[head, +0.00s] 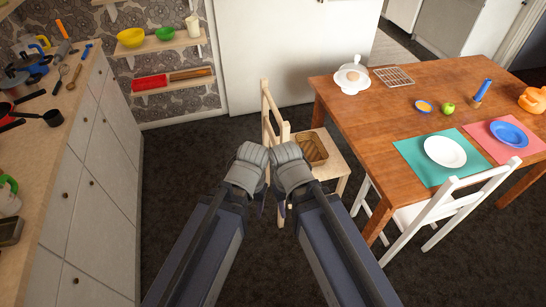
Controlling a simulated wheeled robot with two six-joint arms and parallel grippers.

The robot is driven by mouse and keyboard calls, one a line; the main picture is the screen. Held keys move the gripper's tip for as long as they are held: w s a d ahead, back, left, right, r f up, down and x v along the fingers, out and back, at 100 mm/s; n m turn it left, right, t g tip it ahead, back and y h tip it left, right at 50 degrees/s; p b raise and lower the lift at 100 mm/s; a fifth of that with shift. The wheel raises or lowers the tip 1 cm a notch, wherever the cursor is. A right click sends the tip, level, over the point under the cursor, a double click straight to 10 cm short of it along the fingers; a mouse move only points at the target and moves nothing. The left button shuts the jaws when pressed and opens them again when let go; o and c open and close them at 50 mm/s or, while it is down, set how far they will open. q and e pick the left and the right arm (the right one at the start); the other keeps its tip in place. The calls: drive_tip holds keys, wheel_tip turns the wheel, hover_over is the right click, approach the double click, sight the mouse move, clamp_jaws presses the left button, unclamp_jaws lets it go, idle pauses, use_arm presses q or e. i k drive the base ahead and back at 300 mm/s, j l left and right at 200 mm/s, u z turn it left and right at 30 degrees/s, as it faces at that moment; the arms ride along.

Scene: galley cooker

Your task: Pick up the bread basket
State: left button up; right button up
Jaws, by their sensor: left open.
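A brown basket (313,149) sits on the seat of a light wooden chair (333,161) just beyond my arms. It looks empty from here, and its near left part is hidden behind my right wrist. My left gripper (261,207) hangs in front of the chair, pointing down, open and apart from the basket. My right gripper (281,211) hangs close beside it, also pointing down and apart from the basket. Its fingers are too small and dark to read.
A wooden table (379,113) stands at right with a white plate (445,151), a blue plate (509,133), an apple (448,108) and a wire rack (394,77). A white chair (430,213) stands before it. A counter (45,135) runs along the left. Dark floor (185,165) between is clear.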

sight(315, 152)
drive_tip(key=i+j, duration=0.4)
drive_tip(key=i, duration=0.25)
drive_tip(key=z, duration=1.75)
drive_tip(key=j, duration=0.1)
